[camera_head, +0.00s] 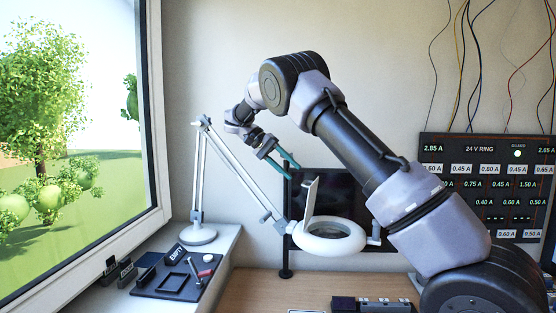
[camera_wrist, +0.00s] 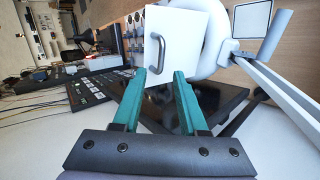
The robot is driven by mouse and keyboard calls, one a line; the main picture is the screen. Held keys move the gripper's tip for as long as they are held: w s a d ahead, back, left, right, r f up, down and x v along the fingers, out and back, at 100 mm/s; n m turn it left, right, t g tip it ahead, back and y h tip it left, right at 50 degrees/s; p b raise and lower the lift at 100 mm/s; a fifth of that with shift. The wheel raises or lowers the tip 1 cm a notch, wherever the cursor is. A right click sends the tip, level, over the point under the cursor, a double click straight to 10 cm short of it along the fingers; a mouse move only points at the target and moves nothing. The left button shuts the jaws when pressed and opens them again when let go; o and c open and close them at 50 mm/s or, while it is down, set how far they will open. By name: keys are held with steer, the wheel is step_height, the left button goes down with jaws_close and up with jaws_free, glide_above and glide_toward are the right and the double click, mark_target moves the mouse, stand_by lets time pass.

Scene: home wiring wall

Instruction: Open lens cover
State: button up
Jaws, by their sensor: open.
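The magnifier lamp's white ring head (camera_head: 330,243) hangs at the end of its jointed arm, and its round lens (camera_head: 328,229) shows uncovered in the head view. The flat lens cover (camera_head: 311,196) stands raised at the ring's left edge, close to upright. In the wrist view the cover (camera_wrist: 192,35) is a white plate with a grey bar handle (camera_wrist: 154,54). My gripper (camera_head: 289,168) is open beside the top of the cover. Its teal fingers (camera_wrist: 160,76) point at the plate, with the handle just beyond their tips. I cannot tell whether they touch the cover.
The lamp arm (camera_head: 245,170) runs from its base (camera_head: 197,235) on the sill to the ring. A dark monitor (camera_head: 340,195) stands behind. A tool tray (camera_head: 180,275) lies on the sill at left. A labelled panel (camera_head: 487,185) hangs at right. Bare desk (camera_head: 255,290) shows in front.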

steer(key=v, duration=0.6)
steer(key=shift+a+r, duration=0.2)
steer(key=shift+a, duration=0.05)
steer(key=shift+w, duration=0.1)
steer(key=s+d+r+n+y, duration=0.1)
steer(key=s+d+r+y, duration=0.15)
steer(key=d, duration=0.45)
steer(key=s+d+r+y, duration=0.2)
steer(key=s+d, duration=0.2)
steer(key=d, duration=0.4)
steer(key=s+d+r+n+y, duration=0.1)
steer(key=s+d+r+y, duration=0.15)
steer(key=d, duration=0.45)
steer(key=s+a+f+t+y, duration=0.1)
steer(key=s+t, duration=0.4)
steer(key=s, duration=0.6)
steer(key=s+a+f+m+t+y, duration=0.1)
steer(key=s+t, duration=0.5)
steer(key=s, duration=0.6)
steer(key=shift+s+a+f+y, duration=0.15)
steer(key=shift+a+f+y, duration=0.55)
steer(key=shift+y, duration=0.5)
